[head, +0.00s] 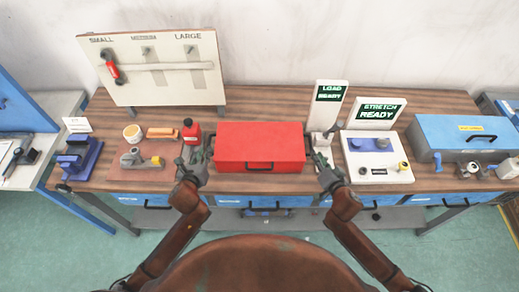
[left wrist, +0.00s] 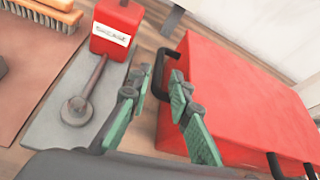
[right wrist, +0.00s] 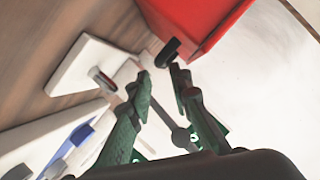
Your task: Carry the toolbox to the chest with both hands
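The red toolbox (head: 262,142) sits on the middle of the wooden workbench, with a black handle on its front and one on each end. My left gripper (head: 197,160) is open at its left end. In the left wrist view, the fingers (left wrist: 155,85) are spread around or just before the left end handle (left wrist: 162,68); contact is unclear. My right gripper (head: 321,157) is open at the right end. In the right wrist view, its fingertips (right wrist: 160,76) are close to the right end handle (right wrist: 168,52), apparently not closed on it. A blue chest (head: 455,131) stands at the bench's right end, lid down.
A white sign stand (head: 327,105) and a white device with knobs (head: 376,160) stand between toolbox and chest. Left of the toolbox are a red bottle (head: 191,131), a brush (head: 162,132) and a blue clamp-like tool (head: 80,157). A tool board (head: 155,67) stands behind.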

